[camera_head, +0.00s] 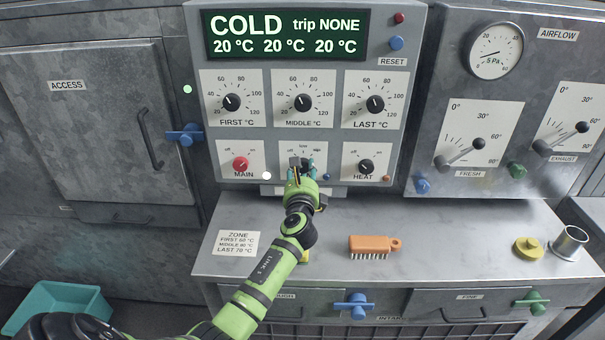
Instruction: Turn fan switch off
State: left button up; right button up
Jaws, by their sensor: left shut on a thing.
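The fan switch panel (285,150) is the middle white plate in the lower row of the control box, with "off", "low" and a partly covered third mark along its top. My left gripper (302,168) is in front of this plate, shut on the fan switch knob. The gripper hides most of the knob and the plate's name, so I cannot tell where the knob points. My right gripper is not in view.
The red MAIN knob (240,164) and black HEAT knob (366,167) sit close on either side. Below, an orange brush (374,246) lies on the steel shelf (450,225). A yellow knobbed piece (528,247) and metal cup (570,243) stand at right.

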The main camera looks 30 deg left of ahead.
pick_arm(q)
jog(key=shift+d+f+n, duration=0.15)
jog(key=shift+f+n, duration=0.25)
jog(key=shift+n, duration=0.4)
jog(key=shift+b, duration=0.3)
jog(key=o, duration=0.9)
jog(key=shift+o, duration=1.3)
jog(key=shift+r, duration=0.2)
jog(key=v, duration=1.2)
